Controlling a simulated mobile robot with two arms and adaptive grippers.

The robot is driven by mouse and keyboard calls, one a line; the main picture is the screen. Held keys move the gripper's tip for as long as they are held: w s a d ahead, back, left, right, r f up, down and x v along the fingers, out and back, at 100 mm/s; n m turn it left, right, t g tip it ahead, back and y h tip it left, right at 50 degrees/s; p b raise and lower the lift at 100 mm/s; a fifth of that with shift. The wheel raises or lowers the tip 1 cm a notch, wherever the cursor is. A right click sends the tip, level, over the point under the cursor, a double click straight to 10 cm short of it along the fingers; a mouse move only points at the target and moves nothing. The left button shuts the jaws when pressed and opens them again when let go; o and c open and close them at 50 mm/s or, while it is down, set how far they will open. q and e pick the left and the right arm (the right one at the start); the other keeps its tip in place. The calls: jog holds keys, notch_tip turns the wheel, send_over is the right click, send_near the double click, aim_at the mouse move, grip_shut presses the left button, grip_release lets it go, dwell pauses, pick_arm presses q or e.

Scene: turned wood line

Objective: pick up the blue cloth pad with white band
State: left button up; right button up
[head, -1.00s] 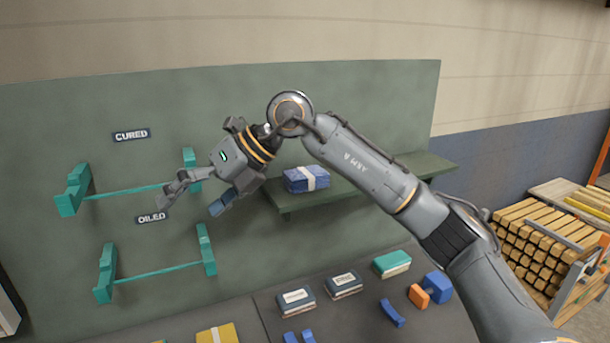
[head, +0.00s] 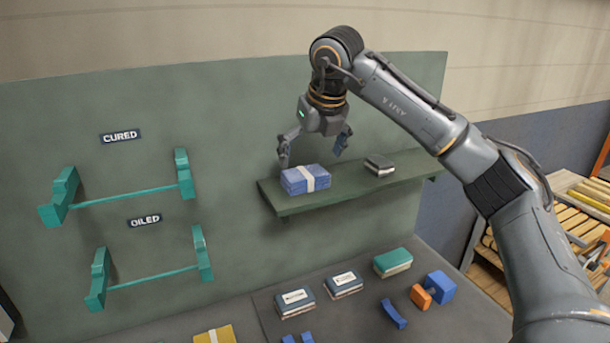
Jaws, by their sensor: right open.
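The blue cloth pad with white band (head: 297,181) lies on the left part of the green wall shelf (head: 350,188). It looks like a folded blue block with a pale band across its middle. My right gripper (head: 313,157) points down above the pad, its fingers open and spread to either side. The left finger is near the pad's left side; I cannot tell whether it touches. Nothing is between the fingers. My left gripper is not in view.
A dark block (head: 379,165) sits on the shelf right of the pad. Teal racks (head: 135,194) labelled CURED and OILED hang on the board at left. On the bench below lie two dark boxes (head: 295,302), a green-and-white block (head: 392,262) and blue and orange pieces (head: 421,296).

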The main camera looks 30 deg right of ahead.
aim_at(306, 173)
jog(key=shift+w+d+f, duration=0.1)
jog(key=shift+w+f, duration=0.15)
jog(key=shift+f, duration=0.05)
jog(key=p+x, duration=0.3)
jog(key=x, duration=0.1)
jog(key=shift+w+f, duration=0.1)
jog(key=shift+w, duration=0.1)
jog(key=shift+w+f, duration=0.15)
jog(key=shift+f, duration=0.25)
jog(key=shift+c, duration=0.4)
jog(key=c, duration=0.8)
jog(key=shift+c, duration=0.2)
